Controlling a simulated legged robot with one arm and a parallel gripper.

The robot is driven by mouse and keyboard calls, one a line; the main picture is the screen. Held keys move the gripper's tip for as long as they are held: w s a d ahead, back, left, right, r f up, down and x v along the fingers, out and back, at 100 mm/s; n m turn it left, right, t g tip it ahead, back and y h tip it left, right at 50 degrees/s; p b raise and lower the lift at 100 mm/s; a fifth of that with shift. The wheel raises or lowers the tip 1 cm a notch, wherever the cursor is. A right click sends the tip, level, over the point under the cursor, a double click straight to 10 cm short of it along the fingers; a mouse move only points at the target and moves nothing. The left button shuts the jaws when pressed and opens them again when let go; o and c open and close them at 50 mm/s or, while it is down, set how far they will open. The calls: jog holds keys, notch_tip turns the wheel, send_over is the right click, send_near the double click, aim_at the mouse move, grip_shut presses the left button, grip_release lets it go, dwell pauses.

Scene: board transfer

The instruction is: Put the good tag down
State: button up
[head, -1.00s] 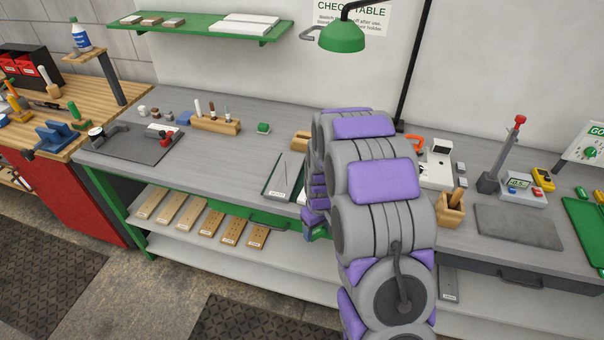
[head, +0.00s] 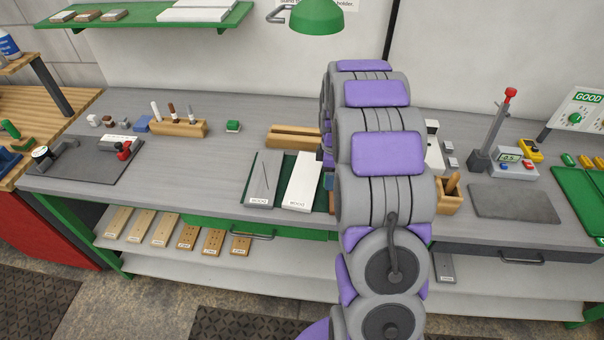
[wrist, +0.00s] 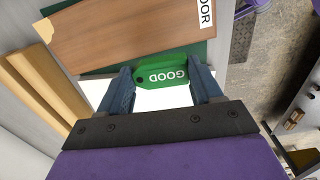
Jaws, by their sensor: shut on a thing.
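The green tag (wrist: 163,75) marked GOOD is between the fingers of my gripper (wrist: 164,85) in the wrist view. The gripper is shut on it. A white board (wrist: 160,99) shows just behind the tag, between the fingers. A brown board (wrist: 125,32) lies beyond it, with a label ending in "DOOR". In the head view my arm hides both the gripper and the tag. I cannot tell whether the tag touches anything below it.
In the head view, a grey board (head: 265,178) and a white board (head: 301,181) lie on the workbench (head: 200,180). A GOOD sign (head: 585,110) stands far right. Bench space left of the boards is clear.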

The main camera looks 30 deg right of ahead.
jog(key=b, duration=0.2)
send_over(305, 178)
jog(key=shift+w+f, duration=0.1)
jog(key=shift+f, duration=0.45)
jog(key=shift+a, duration=0.2)
jog(key=shift+a+f, duration=0.1)
jog(key=shift+f, duration=0.3)
jog(key=shift+d+f+b, duration=0.25)
jog(key=shift+f+b, duration=0.1)
jog(key=shift+f, duration=0.85)
jog(key=shift+d+f, duration=0.2)
jog(key=shift+d, duration=0.2)
jog(key=o, duration=1)
jog(key=shift+a, duration=0.45)
jog(key=shift+d, duration=0.1)
